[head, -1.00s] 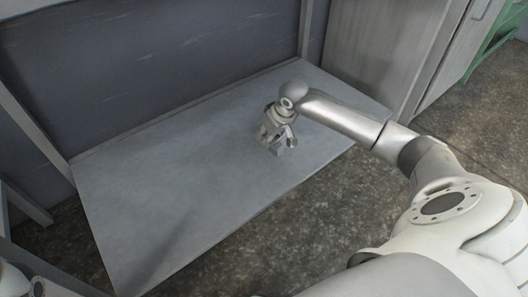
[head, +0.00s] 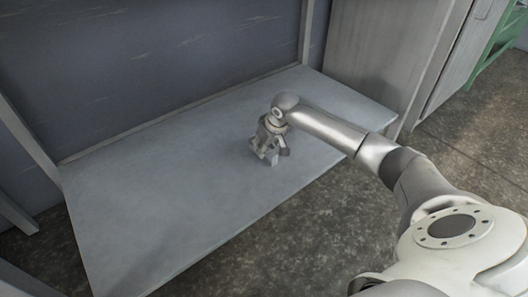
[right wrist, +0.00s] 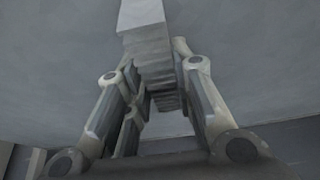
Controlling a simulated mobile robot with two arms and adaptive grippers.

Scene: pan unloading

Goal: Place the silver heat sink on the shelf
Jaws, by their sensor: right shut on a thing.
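My right gripper (head: 268,152) is low over the grey shelf (head: 150,190), near its front edge and right of its middle. In the right wrist view its two fingers (right wrist: 155,85) stand on either side of the silver heat sink (right wrist: 148,45) and are shut on it. The heat sink is a pale block with stacked fins. In the head view only a small part of it shows below the fingers (head: 271,160). I cannot tell whether it touches the shelf. My left gripper is not in view.
The shelf is otherwise bare, with free room to the left. A dark back wall (head: 160,60) and a metal post (head: 306,35) stand behind it. A grey cabinet (head: 375,60) stands at its right end. A green frame (head: 495,45) is farther off.

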